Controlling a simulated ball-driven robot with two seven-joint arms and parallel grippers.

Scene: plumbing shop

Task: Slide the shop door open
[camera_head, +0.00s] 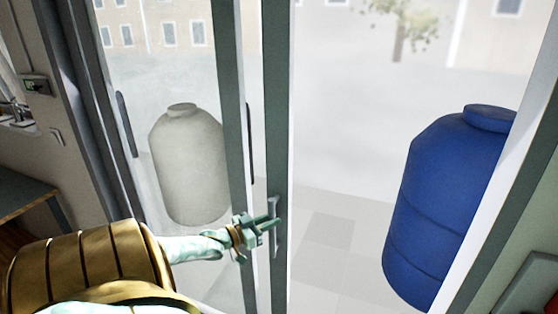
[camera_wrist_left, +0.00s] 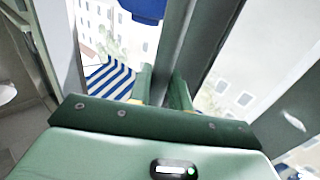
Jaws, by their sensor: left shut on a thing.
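The shop door is a glass sliding door with a dark grey-green frame (camera_head: 279,120) and a small upright metal handle (camera_head: 274,228) on its edge stile. My left gripper (camera_head: 264,224) reaches in from the left and is shut on this handle. In the left wrist view the two green fingers (camera_wrist_left: 163,88) sit against the dark door frame (camera_wrist_left: 178,40); the handle between them is mostly hidden. To the right of the stile is a wide gap that looks open, with the outside showing clearly. My right gripper is not in view.
A large blue tank (camera_head: 445,205) stands outside, seen through the gap. A pale tank (camera_head: 188,165) shows through the glass at left. A dark fixed door post (camera_head: 85,110) and a bench (camera_head: 25,190) are at left. A wall (camera_head: 525,240) bounds the right.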

